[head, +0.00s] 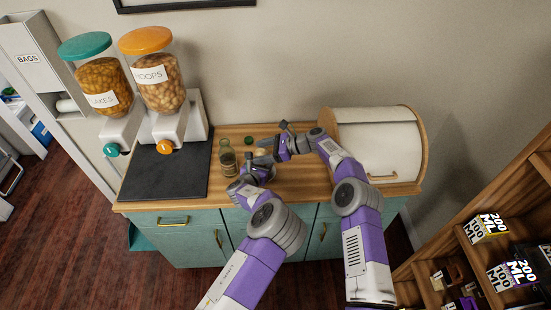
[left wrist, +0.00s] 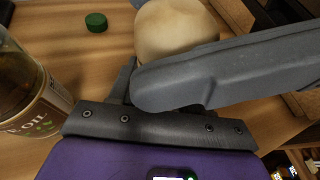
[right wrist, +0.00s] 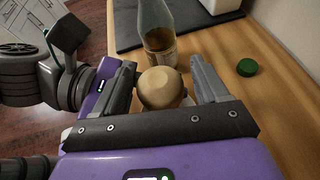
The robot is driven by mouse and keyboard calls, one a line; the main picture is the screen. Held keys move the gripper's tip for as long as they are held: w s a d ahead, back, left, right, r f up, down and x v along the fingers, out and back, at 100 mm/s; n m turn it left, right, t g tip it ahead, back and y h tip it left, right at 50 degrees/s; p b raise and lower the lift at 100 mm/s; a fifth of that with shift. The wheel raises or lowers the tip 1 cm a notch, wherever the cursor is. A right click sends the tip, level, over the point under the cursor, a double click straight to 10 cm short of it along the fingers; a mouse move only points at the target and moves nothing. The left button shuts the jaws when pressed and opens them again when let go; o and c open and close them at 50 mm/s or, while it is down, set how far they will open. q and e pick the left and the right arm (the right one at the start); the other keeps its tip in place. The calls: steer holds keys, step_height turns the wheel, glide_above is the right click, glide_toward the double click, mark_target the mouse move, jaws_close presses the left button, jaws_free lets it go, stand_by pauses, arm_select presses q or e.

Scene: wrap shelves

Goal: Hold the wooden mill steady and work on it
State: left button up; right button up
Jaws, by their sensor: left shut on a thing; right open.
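The wooden mill is pale and stands upright on the wooden counter (head: 295,187). Its rounded top shows in the right wrist view (right wrist: 160,88), and part of it shows in the left wrist view (left wrist: 172,30). My left gripper (head: 264,172) is shut on the mill low down; its fingers (left wrist: 135,90) hide the contact. My right gripper (head: 268,150) is open, with one finger on each side of the mill's top, as the right wrist view (right wrist: 165,80) shows. In the head view the grippers mostly hide the mill.
An oil bottle (head: 227,158) stands uncapped just left of the grippers. A green cap (head: 248,140) lies behind them. Two food dispensers (head: 160,85) stand by a dark mat (head: 165,175) at the left. A bread bin (head: 380,145) stands at the right, close to my right arm.

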steer(key=shift+s+a+m+t, duration=0.1)
steer(key=shift+m+t, duration=0.2)
steer(key=shift+f+m+t+h, duration=0.1)
steer(key=shift+m+t+h, duration=0.5)
steer(key=shift+m+t, duration=0.9)
steer(key=shift+s+a+f+m+t+h, duration=0.1)
steer(key=shift+f+m+t+h, duration=0.05)
steer(key=shift+m+t+h, duration=0.45)
steer(key=shift+a+f+m+t+h, duration=0.1)
steer(key=shift+m+t+h, duration=0.3)
steer(key=shift+m+t, duration=0.4)
steer(key=shift+m+t+h, duration=0.5)
steer(key=shift+m, duration=0.1)
steer(key=shift+d+r+m+t+h, duration=0.2)
steer(key=shift+r+m+t+h, duration=0.1)
steer(key=shift+m+t+h, duration=0.45)
arm_select(q)
steer(key=shift+f, duration=0.1)
arm_select(e)
steer(key=v, duration=1.2)
steer(key=shift+w, duration=0.2)
steer(key=shift+d, duration=0.15)
steer(key=shift+w, duration=0.15)
